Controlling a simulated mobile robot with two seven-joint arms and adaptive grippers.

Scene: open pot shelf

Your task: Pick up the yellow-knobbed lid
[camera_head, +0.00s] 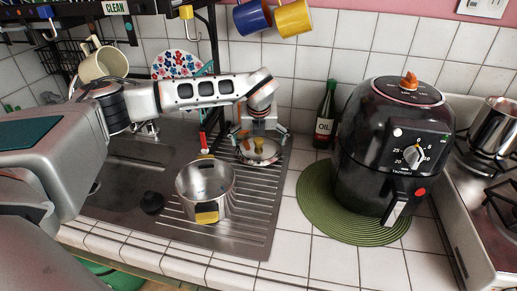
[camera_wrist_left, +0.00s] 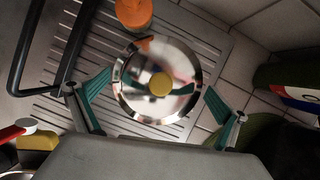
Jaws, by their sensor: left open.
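The yellow-knobbed lid (camera_head: 262,156) lies on the ribbed drainboard at the back of the sink, behind the steel pot. It is a round shiny disc, and it also shows in the left wrist view (camera_wrist_left: 135,95) with its yellow knob (camera_wrist_left: 159,84) facing the camera. My left gripper (camera_head: 262,139) is over the lid, pointing down and partly covering it. In the left wrist view the teal-padded fingers (camera_wrist_left: 156,108) are spread wide, one on each side of the lid, with nothing gripped. Whether the fingers touch the rim is unclear.
A steel pot (camera_head: 222,190) with yellow handles stands in front of the lid. An oil bottle (camera_head: 326,115) and a black air fryer (camera_head: 385,150) on a green mat (camera_head: 318,205) are to the right. An orange object (camera_wrist_left: 133,12) sits close to the lid.

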